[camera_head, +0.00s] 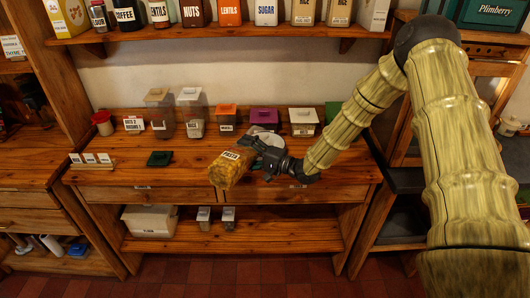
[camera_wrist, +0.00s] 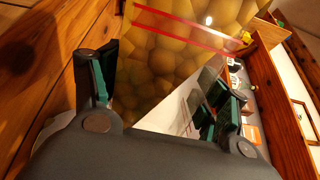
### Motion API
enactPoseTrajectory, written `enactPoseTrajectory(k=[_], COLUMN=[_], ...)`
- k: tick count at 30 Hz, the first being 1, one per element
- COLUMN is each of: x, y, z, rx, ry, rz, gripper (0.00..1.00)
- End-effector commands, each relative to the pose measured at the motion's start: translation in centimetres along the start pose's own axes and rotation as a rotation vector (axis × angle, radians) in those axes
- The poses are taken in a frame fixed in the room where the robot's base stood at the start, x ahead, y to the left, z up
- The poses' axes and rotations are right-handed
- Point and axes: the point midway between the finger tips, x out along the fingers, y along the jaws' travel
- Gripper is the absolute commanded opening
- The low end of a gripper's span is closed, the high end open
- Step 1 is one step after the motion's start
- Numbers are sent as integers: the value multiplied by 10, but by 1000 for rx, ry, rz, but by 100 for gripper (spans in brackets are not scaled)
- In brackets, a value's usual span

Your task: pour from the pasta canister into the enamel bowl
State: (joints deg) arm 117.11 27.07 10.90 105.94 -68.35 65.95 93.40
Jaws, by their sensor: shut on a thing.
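The pasta canister (camera_head: 230,168) is clear with yellow-orange contents and a white label. It is held tilted above the front of the wooden table, its bulkier end toward the lower left. In the wrist view the canister (camera_wrist: 160,55) shows rounded yellow pieces and a red band between the fingers. My gripper (camera_head: 262,157) is shut on the canister; its fingers also show in the wrist view (camera_wrist: 162,98). A pale rounded thing (camera_head: 262,131), possibly the enamel bowl, shows partly behind my gripper. I cannot tell whether anything is falling out.
Along the table's back stand several canisters, including a grey-lidded one (camera_head: 158,96), an orange-lidded one (camera_head: 226,108) and a white-lidded one (camera_head: 303,115). A dark green lid-like thing (camera_head: 160,158) and a card holder (camera_head: 92,160) lie left. The table front (camera_head: 120,170) has bare room. A shelf (camera_head: 230,32) hangs above.

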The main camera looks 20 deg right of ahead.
Motion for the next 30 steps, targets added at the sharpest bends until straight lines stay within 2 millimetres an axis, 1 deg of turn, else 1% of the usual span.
enactPoseTrajectory(k=[7, 30], x=[0, 0], y=[-4, -7], z=[-1, -2], rx=[21, 55], ry=[0, 0], rz=[-2, -2], gripper=[27, 27])
